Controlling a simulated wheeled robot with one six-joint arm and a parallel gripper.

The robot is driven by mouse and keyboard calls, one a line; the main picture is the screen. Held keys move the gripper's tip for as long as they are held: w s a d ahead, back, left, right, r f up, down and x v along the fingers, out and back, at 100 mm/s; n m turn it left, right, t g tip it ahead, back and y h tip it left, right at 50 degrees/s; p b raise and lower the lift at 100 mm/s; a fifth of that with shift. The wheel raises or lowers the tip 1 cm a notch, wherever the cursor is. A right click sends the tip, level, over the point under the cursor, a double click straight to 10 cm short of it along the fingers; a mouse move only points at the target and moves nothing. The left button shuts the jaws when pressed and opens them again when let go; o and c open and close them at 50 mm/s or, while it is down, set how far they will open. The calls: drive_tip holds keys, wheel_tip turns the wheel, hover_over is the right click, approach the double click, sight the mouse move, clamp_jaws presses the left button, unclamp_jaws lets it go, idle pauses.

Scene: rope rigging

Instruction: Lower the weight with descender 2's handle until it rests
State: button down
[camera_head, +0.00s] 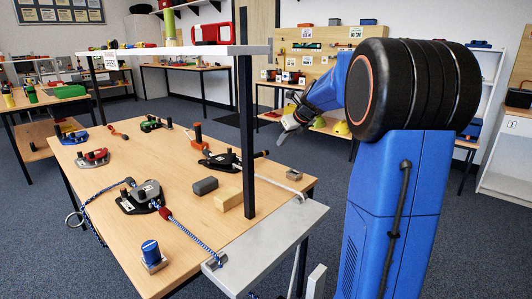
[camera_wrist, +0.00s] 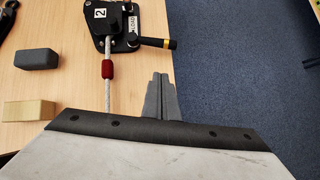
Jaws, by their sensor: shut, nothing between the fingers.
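Descender 2 (camera_wrist: 118,22), a black device with a "2" tag, is at the top of the wrist view. Its handle (camera_wrist: 155,42), black with a gold band, sticks out to the right past the bench edge. A pale rope (camera_wrist: 109,92) with a red sleeve (camera_wrist: 108,68) runs down from it. The head view shows descender 2 (camera_head: 222,160) and its handle (camera_head: 262,154) at the bench's right side. My gripper (camera_wrist: 160,84) is shut and empty, below and apart from the handle. It also shows in the head view (camera_head: 283,137). I cannot make out the weight.
A dark block (camera_head: 205,186) and a wooden block (camera_head: 229,198) lie beside descender 2. Another descender (camera_head: 140,196) with a blue-white rope sits nearer. A black post (camera_head: 247,135) holds a white shelf (camera_head: 180,50). Open carpet lies right of the bench.

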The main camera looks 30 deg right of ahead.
sight(257, 156)
drive_tip(key=x, duration=1)
drive_tip(key=shift+a, duration=0.1)
drive_tip(key=shift+w+a+f, duration=0.1)
drive_tip(key=shift+w+f, duration=0.05)
drive_tip(key=shift+w, duration=0.4)
drive_tip(key=shift+w+a+f, duration=0.1)
drive_tip(key=shift+w+f, duration=0.05)
drive_tip(key=shift+w, duration=0.4)
drive_tip(key=shift+w+a+f, duration=0.1)
drive_tip(key=shift+w, duration=0.75)
